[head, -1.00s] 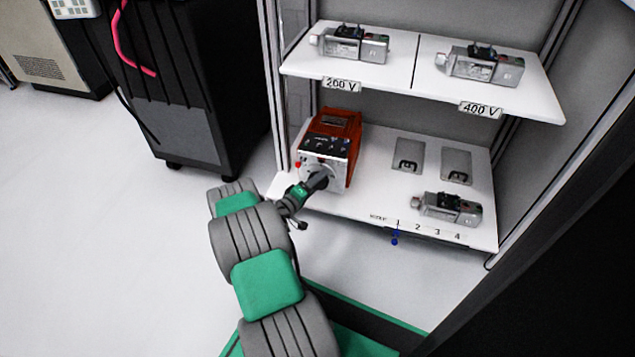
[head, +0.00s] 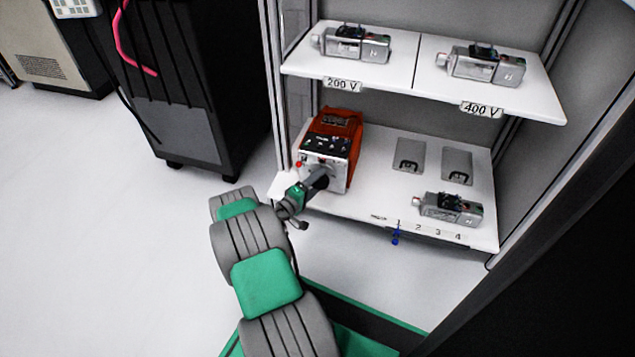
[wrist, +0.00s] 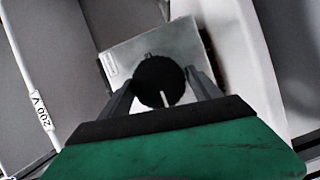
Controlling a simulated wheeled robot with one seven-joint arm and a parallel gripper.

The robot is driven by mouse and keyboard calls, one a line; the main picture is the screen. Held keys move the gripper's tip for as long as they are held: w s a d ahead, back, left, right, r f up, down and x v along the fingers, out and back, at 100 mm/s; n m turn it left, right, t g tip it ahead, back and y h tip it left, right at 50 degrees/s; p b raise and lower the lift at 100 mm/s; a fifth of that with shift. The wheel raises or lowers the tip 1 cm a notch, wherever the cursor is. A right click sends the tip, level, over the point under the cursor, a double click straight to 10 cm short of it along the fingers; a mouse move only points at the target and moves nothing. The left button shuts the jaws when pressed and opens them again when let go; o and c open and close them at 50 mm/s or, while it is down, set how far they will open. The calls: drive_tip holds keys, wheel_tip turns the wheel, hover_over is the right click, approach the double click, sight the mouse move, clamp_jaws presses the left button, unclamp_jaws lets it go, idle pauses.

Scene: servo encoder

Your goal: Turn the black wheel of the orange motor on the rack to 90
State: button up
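The orange motor (head: 344,124) stands at the left end of the lower rack shelf, its pale front face towards my arm. My gripper (head: 321,178) reaches that face and hides most of the black wheel in the head view. In the wrist view the round black wheel (wrist: 158,78) lies between the two fingers of my gripper (wrist: 160,76), one on each side. The fingers appear shut on its rim. A white mark on the wheel points towards the bottom of the wrist picture. I cannot read any scale numbers.
The lower shelf (head: 375,185) also holds a grey motor (head: 450,208) at the right and two grey plates. The upper shelf (head: 410,75) holds two grey motors, above 200 V and 400 V labels. A black cabinet (head: 195,80) stands left of the rack. Floor between is clear.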

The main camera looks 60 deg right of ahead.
drive_tip(key=shift+o, duration=1.4)
drive_tip(key=shift+s, duration=0.1)
drive_tip(key=p+v, duration=0.2)
drive_tip(key=v, duration=0.5)
drive_tip(key=shift+a+p, duration=0.3)
drive_tip(key=shift+a, duration=0.05)
